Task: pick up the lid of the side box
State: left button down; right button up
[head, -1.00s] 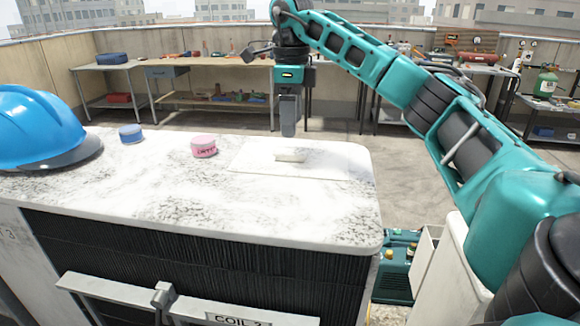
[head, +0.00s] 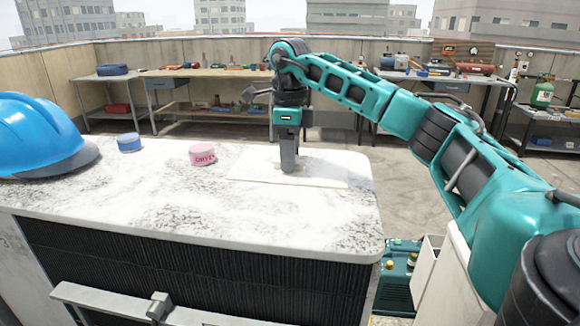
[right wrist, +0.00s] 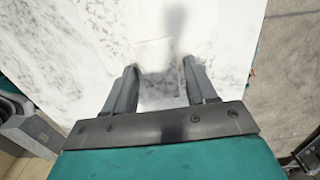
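The lid (head: 330,171) is a flat white speckled plate lying on the pale top of the condenser unit. Its raised handle is hidden behind my right gripper (head: 289,168) in the head view. In the right wrist view the pale handle block (right wrist: 154,52) shows just ahead of and between the two fingers of my right gripper (right wrist: 160,68). The fingers are apart, with a gap on both sides of the block. The gripper points straight down, low over the lid. I cannot tell whether the fingertips touch the lid. My left gripper is out of view.
A blue hard hat (head: 38,137), a blue round tin (head: 129,144) and a pink round tin (head: 203,155) stand on the unit's top, left of the lid. A narrow white box (head: 425,265) and a teal machine (head: 398,278) are right of the unit. Workbenches line the wall.

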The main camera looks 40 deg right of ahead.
jog(key=c, duration=1)
jog(key=shift+r, duration=0.15)
